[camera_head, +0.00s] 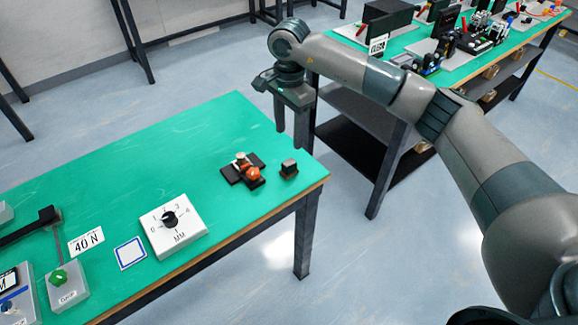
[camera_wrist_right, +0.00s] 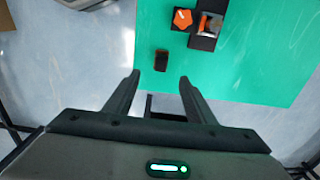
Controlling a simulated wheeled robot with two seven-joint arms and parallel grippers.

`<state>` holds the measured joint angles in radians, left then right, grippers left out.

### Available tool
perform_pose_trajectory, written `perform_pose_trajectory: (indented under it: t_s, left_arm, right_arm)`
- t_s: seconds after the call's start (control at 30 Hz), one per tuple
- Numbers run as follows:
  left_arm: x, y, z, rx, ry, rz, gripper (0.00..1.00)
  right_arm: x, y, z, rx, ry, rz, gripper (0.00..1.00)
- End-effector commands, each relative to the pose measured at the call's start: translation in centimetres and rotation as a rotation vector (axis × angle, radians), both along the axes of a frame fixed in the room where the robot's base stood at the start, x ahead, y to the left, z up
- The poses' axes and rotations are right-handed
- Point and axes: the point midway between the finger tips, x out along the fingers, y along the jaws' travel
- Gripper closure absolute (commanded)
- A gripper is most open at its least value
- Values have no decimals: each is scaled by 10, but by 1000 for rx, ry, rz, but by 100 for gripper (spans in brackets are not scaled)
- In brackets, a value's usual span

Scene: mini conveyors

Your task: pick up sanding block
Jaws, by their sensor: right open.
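The sanding block, a small dark block with a brownish lower part (camera_head: 289,168), sits on the green table near its right corner. It also shows in the right wrist view (camera_wrist_right: 162,60), ahead of the fingertips. My right gripper (camera_head: 289,136) is open and empty, its fingers pointing down. In the head view it appears above the block and beyond the table's far right edge. In the right wrist view the block lies roughly in line with the gap between the fingers (camera_wrist_right: 160,78). My left gripper is not in view.
A dark fixture with orange parts (camera_head: 245,171) stands just left of the block. A white dial box (camera_head: 173,226), a blue-framed square (camera_head: 131,253) and a "40 N" label (camera_head: 86,241) lie farther left. A second table (camera_head: 408,47) stands behind right.

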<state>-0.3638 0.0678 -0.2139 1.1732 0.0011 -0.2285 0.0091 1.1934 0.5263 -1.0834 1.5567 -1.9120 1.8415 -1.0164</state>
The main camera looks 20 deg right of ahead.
Motion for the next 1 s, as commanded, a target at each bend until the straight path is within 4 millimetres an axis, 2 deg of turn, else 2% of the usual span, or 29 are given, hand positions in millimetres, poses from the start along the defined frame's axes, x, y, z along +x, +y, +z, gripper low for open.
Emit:
perform_pose_trajectory:
  t_s: [0.3, 0.43, 0.6, 1.0]
  left_arm:
    - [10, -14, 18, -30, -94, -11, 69]
    - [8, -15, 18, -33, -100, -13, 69]
    - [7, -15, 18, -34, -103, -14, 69]
    - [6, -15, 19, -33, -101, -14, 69]
  right_arm:
    - [-1, 0, -56, 0, 4, -2, 50]
    - [-1, 0, -71, 0, 2, -1, 50]
    - [0, 0, -78, 0, -1, -1, 50]
    - [0, 0, -80, 1, 1, -1, 50]
